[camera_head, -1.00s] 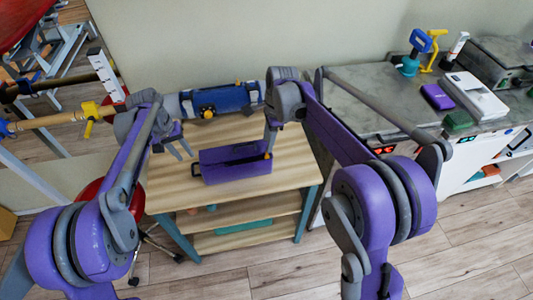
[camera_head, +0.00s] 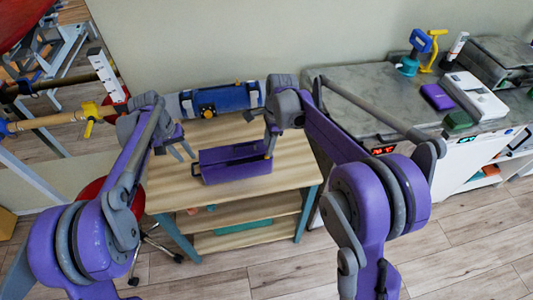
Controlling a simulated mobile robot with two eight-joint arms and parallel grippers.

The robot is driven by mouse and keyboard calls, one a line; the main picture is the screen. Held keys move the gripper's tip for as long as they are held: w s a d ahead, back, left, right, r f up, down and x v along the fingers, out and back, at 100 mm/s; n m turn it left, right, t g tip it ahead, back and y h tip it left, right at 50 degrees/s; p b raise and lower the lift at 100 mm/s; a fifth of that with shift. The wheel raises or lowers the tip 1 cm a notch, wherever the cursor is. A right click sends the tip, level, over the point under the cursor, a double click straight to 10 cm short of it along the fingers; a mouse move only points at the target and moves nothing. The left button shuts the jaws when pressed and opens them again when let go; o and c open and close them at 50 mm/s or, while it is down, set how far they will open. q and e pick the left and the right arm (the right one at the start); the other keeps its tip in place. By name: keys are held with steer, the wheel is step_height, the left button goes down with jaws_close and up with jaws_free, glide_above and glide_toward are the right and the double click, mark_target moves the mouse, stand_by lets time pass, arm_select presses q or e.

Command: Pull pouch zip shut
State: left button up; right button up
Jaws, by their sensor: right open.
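The purple pouch (camera_head: 236,171) lies on the wooden table top, with a dark strip along its upper side and a small dark loop at its left end. A small orange piece, perhaps the zip pull, shows at its right end, close to my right fingertips. My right gripper (camera_head: 270,146) points down at that end, its jaws open; its arm and the small size hide whether it touches the pouch. My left gripper (camera_head: 182,151) is left of the pouch, above the table, its two fingers apart and empty. How far the zip is closed is too small to tell.
The wooden table (camera_head: 170,190) has shelves below. A blue case (camera_head: 222,100) stands behind the pouch. At right, a grey counter (camera_head: 375,95) carries a purple box (camera_head: 437,97), a white device (camera_head: 474,95) and a teal-and-blue tool (camera_head: 413,55). A red stool is partly hidden at left.

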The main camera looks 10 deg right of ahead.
steer(key=shift+f, duration=1.4)
jaws_close()
arm_select(q)
steer(key=shift+a+x, duration=0.25)
steer(key=shift+x, duration=0.95)
steer(key=shift+a+x, duration=0.25)
steer(key=shift+x, duration=1)
steer(key=shift+a+x, duration=0.25)
steer(key=shift+x, duration=0.95)
steer(key=shift+f, duration=0.2)
jaws_close()
